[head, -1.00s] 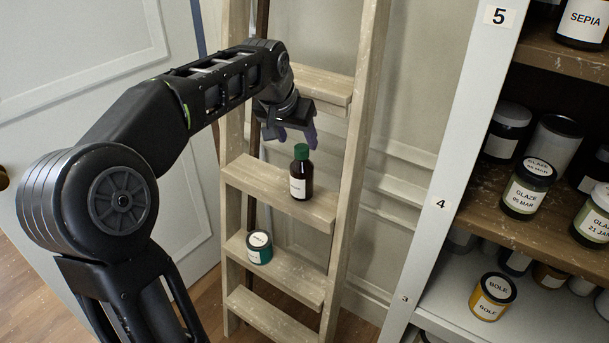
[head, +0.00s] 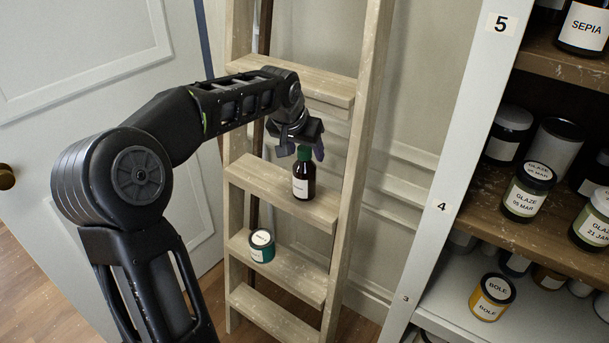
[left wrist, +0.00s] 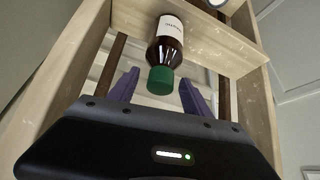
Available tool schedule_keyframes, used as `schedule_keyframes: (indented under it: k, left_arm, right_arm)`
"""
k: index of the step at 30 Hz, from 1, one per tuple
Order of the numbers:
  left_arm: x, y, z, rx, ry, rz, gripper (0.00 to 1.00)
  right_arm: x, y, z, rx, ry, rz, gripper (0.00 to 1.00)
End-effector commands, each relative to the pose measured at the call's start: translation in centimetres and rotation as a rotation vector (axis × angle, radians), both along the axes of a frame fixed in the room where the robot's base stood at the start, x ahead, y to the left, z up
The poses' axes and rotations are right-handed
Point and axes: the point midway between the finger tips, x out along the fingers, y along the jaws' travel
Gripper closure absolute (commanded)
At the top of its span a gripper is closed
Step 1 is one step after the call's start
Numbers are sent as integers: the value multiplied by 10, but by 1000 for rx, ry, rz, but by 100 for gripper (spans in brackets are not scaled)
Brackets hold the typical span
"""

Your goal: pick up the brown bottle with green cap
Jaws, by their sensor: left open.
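The brown bottle with green cap (head: 304,181) stands upright on a ladder step (head: 250,176), its white label facing me. My left gripper (head: 302,152) is open just above and around the height of its cap, with a purple finger showing right of the cap. In the left wrist view the bottle (left wrist: 168,46) shows with its green cap towards me. The cap lies between and a little beyond the two purple fingertips of my open left gripper (left wrist: 160,85). I cannot tell whether the fingers touch it. My right gripper is in neither view.
The wooden ladder's right rail (head: 357,150) runs close beside the bottle. A shelf unit (head: 455,150) with several jars stands at the right. A pale door (head: 90,80) is at the left.

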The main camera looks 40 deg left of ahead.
Motion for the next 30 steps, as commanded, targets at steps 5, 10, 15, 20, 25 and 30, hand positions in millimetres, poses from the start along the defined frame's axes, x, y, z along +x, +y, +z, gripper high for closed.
schedule_keyframes:
  k: [5,10,15,20,25,30]
  left_arm:
    - [0,0,0,0,0,0,43]
    - [0,0,0,0,0,0,43]
    - [0,0,0,0,0,0,47]
    - [0,0,0,0,0,0,60]
    - [0,0,0,0,0,0,74]
    - [0,0,0,0,0,0,88]
  right_arm:
    - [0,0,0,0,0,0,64]
    - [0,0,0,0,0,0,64]
    - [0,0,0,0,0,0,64]
    - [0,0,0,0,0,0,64]
    - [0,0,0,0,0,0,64]
    - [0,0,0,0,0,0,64]
